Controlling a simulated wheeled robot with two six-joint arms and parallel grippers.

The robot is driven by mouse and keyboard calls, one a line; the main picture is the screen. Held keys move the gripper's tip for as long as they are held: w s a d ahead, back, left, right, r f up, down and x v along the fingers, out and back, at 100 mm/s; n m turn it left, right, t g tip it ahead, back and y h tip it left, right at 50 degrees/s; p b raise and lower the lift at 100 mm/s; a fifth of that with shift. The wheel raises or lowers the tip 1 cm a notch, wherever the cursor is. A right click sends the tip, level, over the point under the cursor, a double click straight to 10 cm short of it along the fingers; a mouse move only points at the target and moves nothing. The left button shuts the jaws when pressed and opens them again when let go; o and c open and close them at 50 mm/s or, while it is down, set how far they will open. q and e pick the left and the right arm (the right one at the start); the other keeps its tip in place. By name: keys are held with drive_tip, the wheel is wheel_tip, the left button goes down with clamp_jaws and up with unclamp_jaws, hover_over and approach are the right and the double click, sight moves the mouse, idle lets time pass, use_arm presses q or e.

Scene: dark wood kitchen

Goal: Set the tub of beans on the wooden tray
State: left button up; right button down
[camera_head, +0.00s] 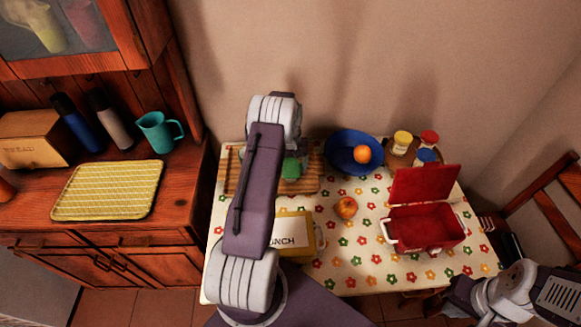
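The wooden tray (232,183) lies at the back left of the table, partly covered by my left arm. A green thing (291,169) shows over the tray just right of that arm. It is partly hidden, and I cannot tell whether it is the tub of beans or whether it rests on the tray. No tub can be clearly read as beans. My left gripper is hidden behind its own arm links. My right gripper (459,293) is a dark shape near the table's front right corner, away from the tray. Its fingers cannot be made out.
A blue bowl (340,143) holds an orange fruit. Several small lidded jars (402,141) stand right of it. An open red box (428,228), a round fruit (345,207) and a yellow lettered box (319,237) are on the flowered tablecloth. A sideboard stands left.

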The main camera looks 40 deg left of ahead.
sight(291, 166)
use_arm(q)
drive_tip(key=shift+r, duration=0.1)
wheel_tip(291, 166, up, 12)
drive_tip(key=s+d+r+m, duration=0.2)
drive_tip(key=s+d+m, duration=0.25)
drive_tip(key=d, duration=0.85)
drive_tip(key=s+d+m, duration=0.1)
drive_tip(key=s+d, duration=0.2)
drive_tip(key=s, duration=0.1)
drive_tip(key=s+d+m, duration=0.1)
drive_tip(key=s+d, duration=0.2)
drive_tip(key=s, duration=0.2)
drive_tip(key=s+d+m+t, duration=0.1)
drive_tip(key=s+d, duration=0.2)
drive_tip(key=s, duration=0.2)
drive_tip(key=shift+d+f, duration=0.15)
drive_tip(key=shift+f, duration=0.25)
drive_tip(key=shift+s+f, duration=0.15)
drive_tip(key=shift+s, duration=0.25)
drive_tip(key=shift+w+d+r+p, duration=0.1)
drive_tip(key=shift+r+p, duration=0.15)
drive_tip(key=shift+p, duration=0.15)
drive_tip(key=shift+f, duration=0.15)
